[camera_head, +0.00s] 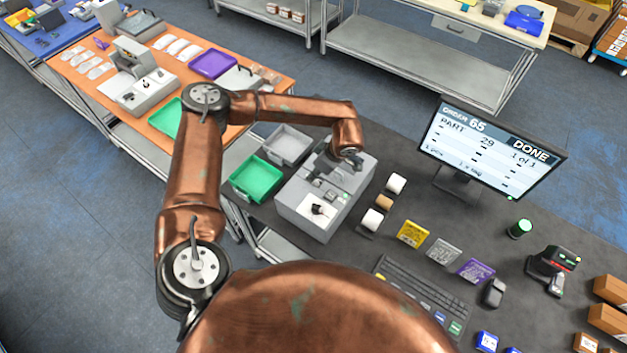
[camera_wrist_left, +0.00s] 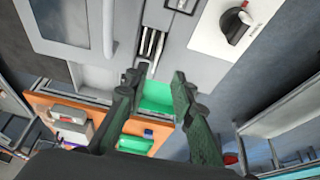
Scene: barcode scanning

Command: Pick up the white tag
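A row of three flat printed tags lies on the dark table in the head view. The pale, whitish-grey one, which I take as the white tag (camera_head: 443,251), lies between a yellow tag (camera_head: 412,234) and a purple tag (camera_head: 476,271). My left arm reaches over the grey machine (camera_head: 325,195), to the left of the tags. In the left wrist view my left gripper (camera_wrist_left: 157,85) has its two dark fingers apart, with nothing between them. The white tag is not in that view. My right gripper is in neither view.
Several small rolls (camera_head: 372,220) stand between the machine and the tags. A keyboard (camera_head: 420,300) lies in front of the tags, a monitor (camera_head: 490,150) stands behind. A green tray (camera_head: 257,179) is left of the machine. A scanner (camera_head: 553,266) and boxes are at right.

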